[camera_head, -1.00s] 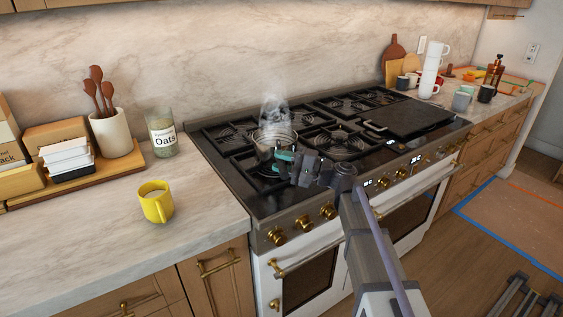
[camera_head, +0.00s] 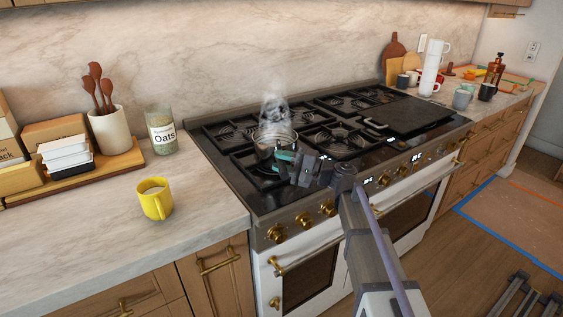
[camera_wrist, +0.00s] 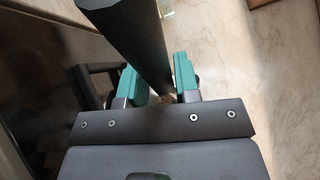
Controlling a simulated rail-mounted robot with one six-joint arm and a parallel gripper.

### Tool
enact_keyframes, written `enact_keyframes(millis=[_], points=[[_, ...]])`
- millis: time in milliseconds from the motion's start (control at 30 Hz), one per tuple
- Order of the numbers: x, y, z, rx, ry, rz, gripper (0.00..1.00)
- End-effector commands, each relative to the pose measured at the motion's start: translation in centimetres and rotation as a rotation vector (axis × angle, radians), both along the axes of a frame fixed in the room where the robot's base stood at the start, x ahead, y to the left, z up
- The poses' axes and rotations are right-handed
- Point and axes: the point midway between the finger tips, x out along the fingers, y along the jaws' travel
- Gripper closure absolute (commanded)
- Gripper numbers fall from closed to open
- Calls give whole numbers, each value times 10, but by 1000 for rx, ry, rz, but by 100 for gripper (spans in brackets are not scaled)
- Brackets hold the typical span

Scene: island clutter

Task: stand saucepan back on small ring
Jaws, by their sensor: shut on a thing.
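The steaming saucepan (camera_head: 272,142) is over the left part of the stove in the head view. Whether its base touches a ring or is held above one cannot be told. My gripper (camera_head: 284,160) reaches it from the front right. In the wrist view my gripper (camera_wrist: 158,84) has its teal fingers on either side of a dark bar, the saucepan's handle (camera_wrist: 135,45), and is shut on it. The burner under the pan is largely hidden by the pan and my gripper.
The black stove (camera_head: 225,165) has several burners and a flat griddle plate (camera_head: 412,117) at right. A yellow mug (camera_head: 155,203) and an oats jar (camera_head: 162,132) stand on the left counter. Stacked white cups (camera_head: 432,68) stand on the right counter.

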Motion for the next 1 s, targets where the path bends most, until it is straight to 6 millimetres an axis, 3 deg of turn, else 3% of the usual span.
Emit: enact_keyframes(millis=[200,233,533,833,1000], points=[[0,0,0,0,0,0,100],[0,0,0,0,0,0,70],[0,0,0,-1,1,0,41],[-1,-6,-2,-2,2,0,41],[-9,-39,-7,0,2,-4,41]])
